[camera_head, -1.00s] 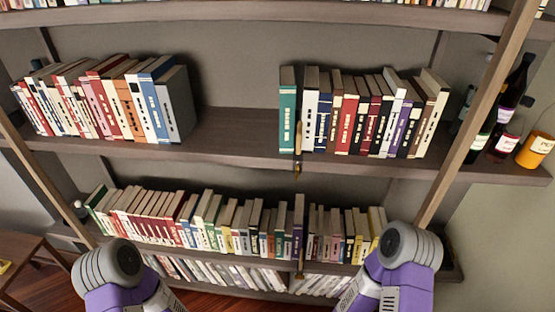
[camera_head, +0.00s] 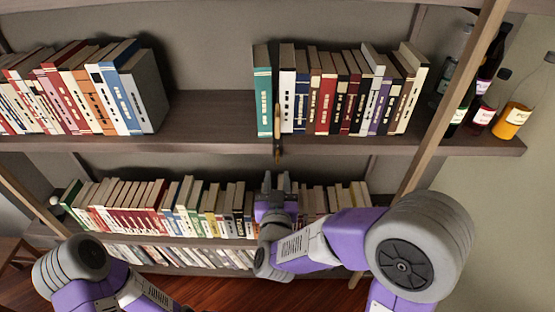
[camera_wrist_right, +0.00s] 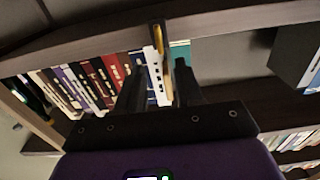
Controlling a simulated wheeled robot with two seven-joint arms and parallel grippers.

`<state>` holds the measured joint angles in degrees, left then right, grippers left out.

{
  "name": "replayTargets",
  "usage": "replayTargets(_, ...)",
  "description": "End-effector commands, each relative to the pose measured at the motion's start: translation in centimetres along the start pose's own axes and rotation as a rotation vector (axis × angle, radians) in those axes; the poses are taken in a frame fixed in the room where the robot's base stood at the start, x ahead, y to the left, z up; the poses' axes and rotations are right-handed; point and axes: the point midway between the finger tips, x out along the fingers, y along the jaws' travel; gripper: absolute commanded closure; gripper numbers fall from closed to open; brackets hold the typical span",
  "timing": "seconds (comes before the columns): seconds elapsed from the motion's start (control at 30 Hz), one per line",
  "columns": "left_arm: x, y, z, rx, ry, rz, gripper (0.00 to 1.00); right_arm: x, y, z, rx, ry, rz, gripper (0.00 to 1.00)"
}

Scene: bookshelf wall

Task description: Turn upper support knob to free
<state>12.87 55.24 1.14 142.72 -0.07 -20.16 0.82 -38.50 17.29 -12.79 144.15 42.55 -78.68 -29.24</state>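The upper support knob (camera_head: 278,128) is a narrow brass-and-wood upright piece at the front edge of the upper shelf (camera_head: 205,146), in front of the gap between the teal book and the white book. It also shows in the right wrist view (camera_wrist_right: 158,42), beyond and roughly between the fingertips. My right gripper (camera_head: 277,180) is below the knob in the head view, pointing up towards it, apart from it. In the right wrist view its two dark fingers (camera_wrist_right: 158,78) are spread with nothing between them. My left gripper is not in view; only part of my left arm shows.
The teal book (camera_head: 263,92) and a row of books stand just behind the knob. Bottles (camera_head: 513,108) stand at the shelf's right end, behind a slanted wooden post (camera_head: 452,95). A lower shelf (camera_head: 190,241) full of books lies behind my right gripper.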

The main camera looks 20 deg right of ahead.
Motion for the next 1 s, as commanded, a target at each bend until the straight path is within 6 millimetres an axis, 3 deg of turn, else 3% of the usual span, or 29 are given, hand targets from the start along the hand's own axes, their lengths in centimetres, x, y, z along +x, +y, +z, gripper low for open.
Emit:
replayTargets(0.43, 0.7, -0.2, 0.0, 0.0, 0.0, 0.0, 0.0, 6.3, 0.1, 0.0, 0.001, 0.004, 0.003, 0.64)
replayTargets(0.83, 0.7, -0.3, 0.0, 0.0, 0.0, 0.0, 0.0, 7.2, 0.0, -0.1, 0.0, 0.002, 0.001, 0.64)
replayTargets(1.0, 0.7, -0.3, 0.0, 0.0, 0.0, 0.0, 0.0, 7.2, 0.0, -0.1, 0.0, 0.002, 0.001, 0.9)
